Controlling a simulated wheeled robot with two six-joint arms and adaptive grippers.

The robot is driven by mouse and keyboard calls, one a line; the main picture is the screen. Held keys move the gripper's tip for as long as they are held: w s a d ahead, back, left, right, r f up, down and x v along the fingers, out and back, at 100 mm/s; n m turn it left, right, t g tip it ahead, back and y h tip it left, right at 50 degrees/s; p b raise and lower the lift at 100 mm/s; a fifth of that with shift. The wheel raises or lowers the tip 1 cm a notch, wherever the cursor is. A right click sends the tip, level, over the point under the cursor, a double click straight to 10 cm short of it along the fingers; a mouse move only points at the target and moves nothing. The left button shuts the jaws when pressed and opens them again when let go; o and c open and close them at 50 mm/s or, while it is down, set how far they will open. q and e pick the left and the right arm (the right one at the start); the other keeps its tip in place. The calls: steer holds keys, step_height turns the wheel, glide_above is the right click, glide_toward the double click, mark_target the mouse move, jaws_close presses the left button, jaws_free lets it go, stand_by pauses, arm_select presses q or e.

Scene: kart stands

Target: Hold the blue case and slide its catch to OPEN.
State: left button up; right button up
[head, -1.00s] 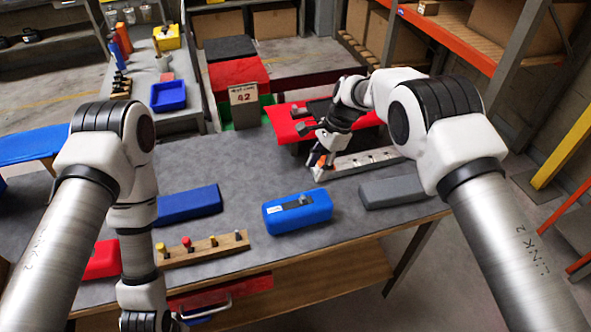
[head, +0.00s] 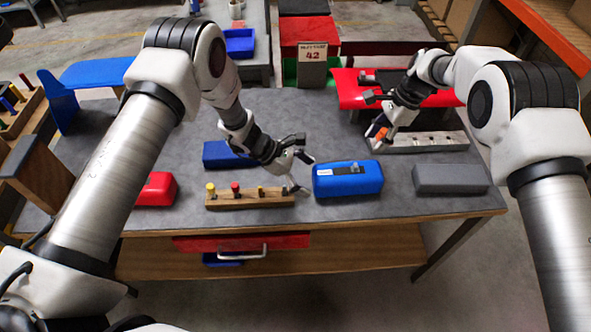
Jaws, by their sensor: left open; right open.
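The blue case (head: 347,183) lies flat on the grey workbench, right of centre. A dark panel with a small grey catch (head: 356,168) and a white label are on its top. The catch is right of the panel's middle; its lettering is too small to read. My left gripper (head: 301,172) is open and empty just left of the case, its fingers pointing at the case's left end. It seems apart from the case. My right gripper (head: 377,141) is open behind and right of the case, low by the left end of a metal rail, next to something orange.
The metal rail (head: 430,142) and a grey block (head: 450,179) are right of the case. A wooden peg rack (head: 248,199), a red block (head: 157,188) and another blue block (head: 222,155) are to the left. A number 42 sign (head: 312,55) stands behind.

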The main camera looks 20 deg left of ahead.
mark_target(313, 175)
arm_select(q)
steer(key=a+t+h, duration=0.1)
steer(key=w+a+n+t+h, duration=0.1)
steer(key=a+n+t+h, duration=0.1)
steer(key=shift+w+a+f, duration=0.15)
steer(key=shift+a+f, duration=0.15)
steer(key=shift+a, duration=0.05)
steer(key=shift+w+d+f, duration=0.1)
steer(key=shift+d, duration=0.1)
steer(key=x, duration=0.6)
steer(key=shift+d, duration=0.2)
steer(key=shift+w+d+f, duration=0.15)
steer(key=shift+w+d, duration=0.05)
steer(key=shift+d, duration=0.15)
arm_select(e)
steer(key=shift+s+a+r, duration=0.1)
steer(key=shift+s+a, duration=0.05)
